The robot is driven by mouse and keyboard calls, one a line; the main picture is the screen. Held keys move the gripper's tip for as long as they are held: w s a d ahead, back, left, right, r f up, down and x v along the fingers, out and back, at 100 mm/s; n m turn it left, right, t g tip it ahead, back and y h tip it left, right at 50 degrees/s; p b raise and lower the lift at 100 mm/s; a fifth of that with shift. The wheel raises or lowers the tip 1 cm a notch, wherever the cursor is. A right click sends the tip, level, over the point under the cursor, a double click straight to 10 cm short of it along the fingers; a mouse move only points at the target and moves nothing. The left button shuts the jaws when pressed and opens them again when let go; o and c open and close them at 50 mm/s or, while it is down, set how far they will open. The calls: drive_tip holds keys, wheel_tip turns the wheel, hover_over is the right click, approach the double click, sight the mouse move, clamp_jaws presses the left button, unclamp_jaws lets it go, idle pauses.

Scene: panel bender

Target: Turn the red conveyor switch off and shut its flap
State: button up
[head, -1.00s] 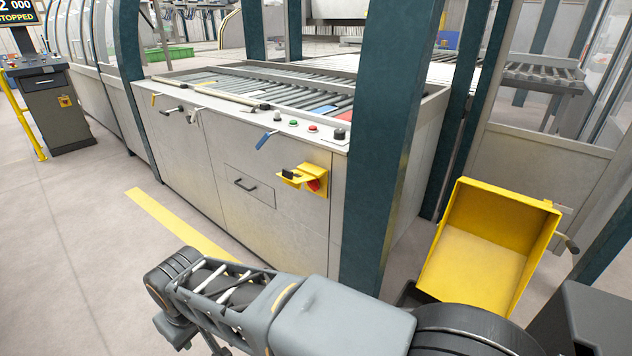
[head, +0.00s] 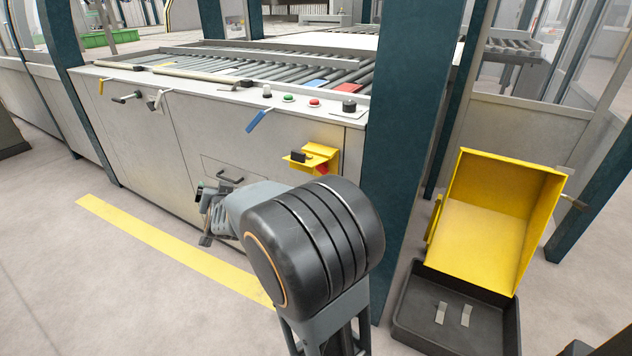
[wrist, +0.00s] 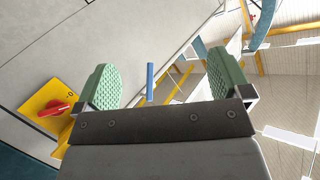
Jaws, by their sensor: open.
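The yellow switch box (head: 326,153) is on the grey cabinet front. My gripper (head: 206,215) is low in front of the cabinet, left of the box. Its green-padded fingers (wrist: 164,80) are apart and empty.
A blue-green post (head: 405,150) stands right of the box. A yellow bin (head: 495,220) and black tray (head: 455,310) are at the right.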

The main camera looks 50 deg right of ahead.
drive_tip(key=d+f+m+g+h+b, duration=0.2)
drive_tip(key=d+f+m+h, duration=0.2)
drive_tip(key=d+m+h, duration=0.4)
drive_tip(key=m+g+h+b, duration=0.3)
drive_tip(key=m+g+h, duration=0.4)
drive_tip(key=g, duration=0.4)
approach(317, 169)
drive_tip(key=shift+n+h, duration=0.5)
drive_tip(key=x, duration=0.3)
drive_tip(key=b+x, duration=0.1)
drive_tip(key=x, duration=0.2)
drive_tip(key=f+b+x, duration=0.1)
drive_tip(key=x, duration=0.3)
drive_tip(key=shift+w+d, duration=0.15)
drive_tip(key=shift+d, duration=0.05)
drive_tip(key=shift+f, duration=0.1)
drive_tip(key=c, duration=0.9)
